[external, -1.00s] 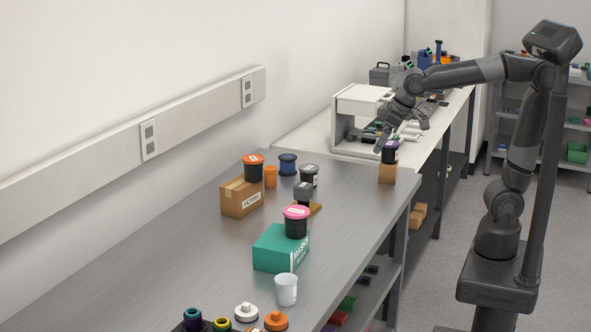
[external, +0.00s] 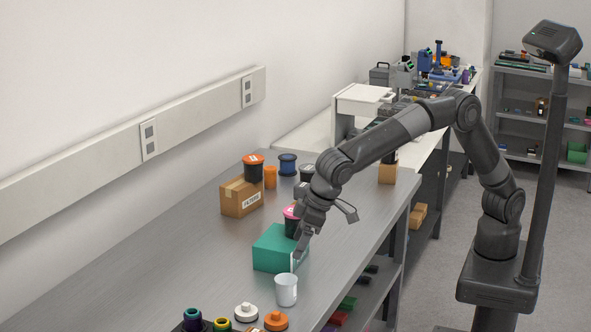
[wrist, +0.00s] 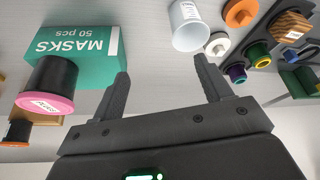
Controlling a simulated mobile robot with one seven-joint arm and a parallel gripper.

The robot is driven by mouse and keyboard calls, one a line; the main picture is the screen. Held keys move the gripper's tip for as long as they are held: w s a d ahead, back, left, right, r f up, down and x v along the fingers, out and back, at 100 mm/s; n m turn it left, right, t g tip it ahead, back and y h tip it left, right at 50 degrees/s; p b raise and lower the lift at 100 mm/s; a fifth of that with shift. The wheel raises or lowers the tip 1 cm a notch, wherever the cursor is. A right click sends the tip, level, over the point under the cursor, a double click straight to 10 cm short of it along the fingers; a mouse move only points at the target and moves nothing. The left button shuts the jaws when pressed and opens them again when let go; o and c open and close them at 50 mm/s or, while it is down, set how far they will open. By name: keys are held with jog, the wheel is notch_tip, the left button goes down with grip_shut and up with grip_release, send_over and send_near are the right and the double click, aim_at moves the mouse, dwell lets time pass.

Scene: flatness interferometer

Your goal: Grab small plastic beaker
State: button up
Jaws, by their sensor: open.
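The small plastic beaker (external: 287,291) is pale, translucent and upright on the metal bench near its front edge in the external view. It also shows in the wrist view (wrist: 188,28) at the top, standing beyond my fingers and nearer the right one. My gripper (external: 296,262) is above and just behind the beaker in the external view. In the wrist view my gripper (wrist: 162,78) is open, its two dark fingers apart with nothing between them. The beaker does not appear to be between the fingers.
A green masks box (external: 276,248) stands close beside my gripper, with a pink-lidded black jar (wrist: 48,85) on it. White (external: 246,312) and orange (external: 276,320) knobbed parts sit in front of the beaker. A cardboard box (external: 240,198) stands farther back. The bench's left middle is clear.

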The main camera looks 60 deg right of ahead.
aim_at(284, 291)
jog(key=a+f, duration=0.1)
jog(key=f, duration=0.1)
jog(key=a+f, duration=0.2)
jog(key=f, duration=0.1)
jog(key=a+f, duration=0.1)
jog(key=f, duration=0.1)
jog(key=shift+w+a+f, duration=0.1)
jog(key=shift+a+f, duration=0.05)
jog(key=shift+a, duration=0.25)
jog(key=x, duration=0.5)
jog(key=shift+a+f, duration=0.1)
jog(key=shift+a, duration=0.15)
jog(key=c, duration=0.9)
jog(key=shift+c, duration=0.2)
